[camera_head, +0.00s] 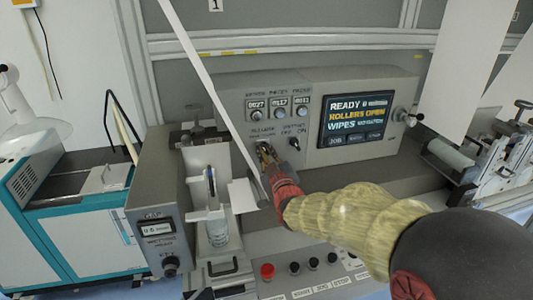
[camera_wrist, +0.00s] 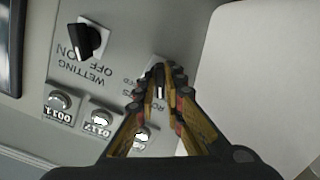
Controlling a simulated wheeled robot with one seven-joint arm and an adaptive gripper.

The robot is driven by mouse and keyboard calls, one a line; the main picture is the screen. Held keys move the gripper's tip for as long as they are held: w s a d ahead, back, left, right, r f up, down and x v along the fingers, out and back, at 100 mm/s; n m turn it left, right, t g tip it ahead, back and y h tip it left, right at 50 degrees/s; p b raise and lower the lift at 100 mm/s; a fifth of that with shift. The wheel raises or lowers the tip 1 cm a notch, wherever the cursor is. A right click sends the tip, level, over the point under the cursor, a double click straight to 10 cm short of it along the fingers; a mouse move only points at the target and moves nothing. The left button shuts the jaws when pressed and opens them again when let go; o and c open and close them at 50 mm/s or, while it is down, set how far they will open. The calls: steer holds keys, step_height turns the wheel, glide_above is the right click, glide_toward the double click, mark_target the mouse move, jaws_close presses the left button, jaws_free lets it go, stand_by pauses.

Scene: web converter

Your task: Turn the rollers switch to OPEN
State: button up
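The rollers switch (camera_wrist: 159,82) is a small black knob with a white line on the grey control panel. In the wrist view it sits between my fingertips, and its label is mostly covered. My gripper (camera_head: 265,152) is at the panel under the rollers label, with its fingers hiding most of the switch. In the wrist view my gripper (camera_wrist: 161,74) has its fingers drawn together on both sides of the knob. The display screen (camera_head: 355,118) reads "READY", "ROLLERS OPEN" in yellow, and "WIPES" with a blurred word.
The wetting switch (camera_head: 295,143) is just right of my gripper; it also shows in the wrist view (camera_wrist: 88,40). Several counters (camera_head: 279,105) sit above. A pale web strip (camera_head: 215,95) runs diagonally close to my gripper's left. Push buttons (camera_head: 267,271) line the lower front.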

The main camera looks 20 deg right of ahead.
steer(key=o, duration=0.4)
steer(key=shift+s, duration=0.1)
steer(key=s, duration=1.2)
